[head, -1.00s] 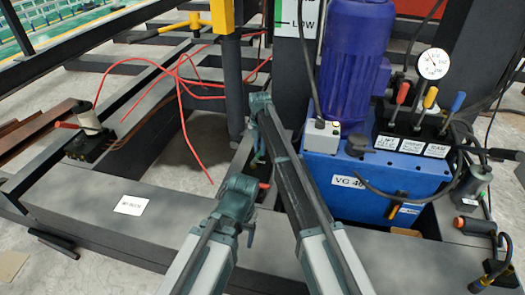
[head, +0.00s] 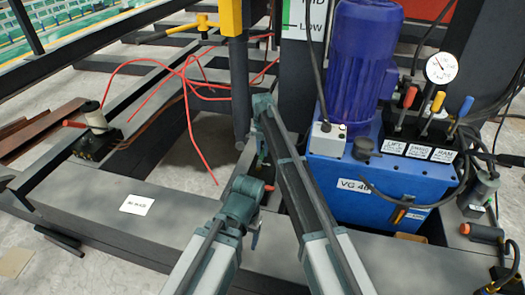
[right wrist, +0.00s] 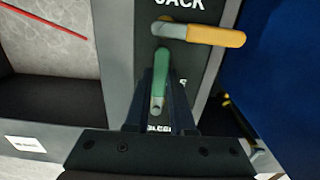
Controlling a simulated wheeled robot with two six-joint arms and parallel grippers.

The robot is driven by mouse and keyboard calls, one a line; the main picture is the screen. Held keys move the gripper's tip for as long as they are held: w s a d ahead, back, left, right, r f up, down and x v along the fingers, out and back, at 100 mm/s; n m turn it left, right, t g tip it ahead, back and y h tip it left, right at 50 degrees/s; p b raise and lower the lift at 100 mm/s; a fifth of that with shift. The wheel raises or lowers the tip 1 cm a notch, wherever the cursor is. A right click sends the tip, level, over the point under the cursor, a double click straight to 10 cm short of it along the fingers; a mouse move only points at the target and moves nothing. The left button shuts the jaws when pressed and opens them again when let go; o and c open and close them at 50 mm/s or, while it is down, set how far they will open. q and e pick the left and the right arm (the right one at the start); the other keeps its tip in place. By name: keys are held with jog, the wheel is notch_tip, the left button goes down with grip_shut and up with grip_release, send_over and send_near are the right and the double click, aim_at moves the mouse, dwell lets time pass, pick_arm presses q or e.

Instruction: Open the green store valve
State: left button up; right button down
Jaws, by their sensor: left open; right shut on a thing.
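The green valve handle (right wrist: 161,78) stands lengthwise between the fingers of my right gripper (right wrist: 161,100) in the right wrist view. The gripper is shut on it. The handle's metal lower end shows between the fingers, and a label beneath it is partly hidden. In the head view my right gripper (head: 262,158) points down beside the blue power unit, and the handle is too small to make out surely. My left gripper (head: 254,238) is lower, close to the dark beam. It is open, with its fingers mostly hidden by its own wrist.
A yellow-orange handle (right wrist: 215,35) sits just above the green one, under the word JACK. The blue power unit (head: 375,185) with its levers and gauge (head: 440,69) stands to the right. Red hoses (head: 187,110) lie at the left. A dark post (head: 240,90) stands close behind my right gripper.

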aim_at(262, 154)
jog(key=c, duration=0.8)
grip_release()
pick_arm(q)
jog(key=shift+r, duration=0.1)
pick_arm(e)
jog(key=shift+o, duration=0.2)
pick_arm(q)
notch_tip(262, 154, up, 14)
jog(key=p, duration=1.4)
jog(key=shift+a, duration=0.15)
pick_arm(e)
notch_tip(262, 154, up, 14)
pick_arm(q)
jog(key=shift+f, duration=0.2)
pick_arm(e)
jog(key=shift+f, duration=0.1)
